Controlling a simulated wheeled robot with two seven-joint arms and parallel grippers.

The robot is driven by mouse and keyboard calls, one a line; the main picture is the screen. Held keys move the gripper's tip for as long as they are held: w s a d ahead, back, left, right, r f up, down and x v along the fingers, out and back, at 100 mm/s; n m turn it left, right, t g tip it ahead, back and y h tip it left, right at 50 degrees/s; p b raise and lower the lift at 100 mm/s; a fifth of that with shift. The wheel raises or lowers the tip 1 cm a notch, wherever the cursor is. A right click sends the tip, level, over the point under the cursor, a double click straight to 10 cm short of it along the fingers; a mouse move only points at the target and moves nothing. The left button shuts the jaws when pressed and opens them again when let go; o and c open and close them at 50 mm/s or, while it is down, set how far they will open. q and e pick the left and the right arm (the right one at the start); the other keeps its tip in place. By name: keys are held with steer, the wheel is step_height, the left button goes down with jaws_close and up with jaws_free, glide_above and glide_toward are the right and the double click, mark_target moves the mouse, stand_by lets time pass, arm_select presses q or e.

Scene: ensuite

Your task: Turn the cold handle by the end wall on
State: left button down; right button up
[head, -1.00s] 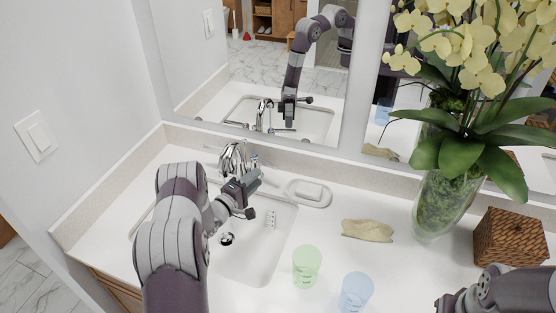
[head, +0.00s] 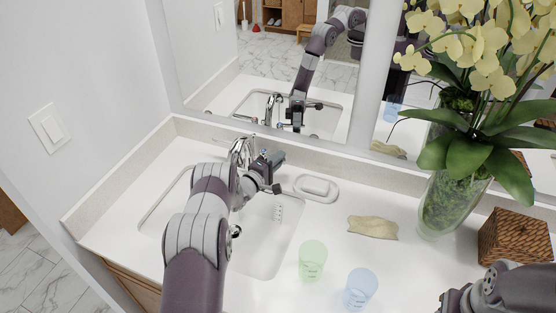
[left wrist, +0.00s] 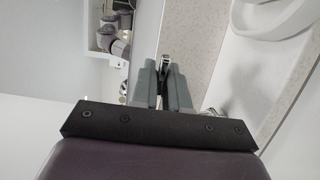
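The chrome faucet (head: 240,150) stands behind the sink, near the wall on the left. My left arm and gripper hide its right side and base, and I cannot make out the cold handle clearly. My left gripper (head: 274,160) is just right of the faucet, above the back of the sink. In the left wrist view its fingers (left wrist: 162,88) are close together and look shut, with a small chrome part (left wrist: 163,62) showing past the tips; I cannot tell whether they touch it. My right gripper (head: 450,302) is partly in view at the bottom right, its fingers unclear.
The sink basin (head: 264,250) lies beneath my left arm. A soap dish (head: 316,188) is right of the gripper. A green cup (head: 312,261), blue cup (head: 359,289), tan cloth (head: 373,227), orchid vase (head: 452,205) and woven box (head: 514,239) stand farther right. The mirror (head: 275,65) rises behind.

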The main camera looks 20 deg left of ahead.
arm_select(q)
steer(key=b, duration=0.1)
steer(key=m+h+b, duration=0.1)
steer(key=shift+s+a+f+b, duration=0.15)
steer(key=shift+s+f+b, duration=0.1)
steer(key=shift+f+b, duration=0.1)
steer(key=shift+s+r+g+h, duration=0.1)
steer(key=shift+r+g+h, duration=0.25)
steer(key=shift+h, duration=0.15)
steer(key=c, duration=1.2)
jaws_free()
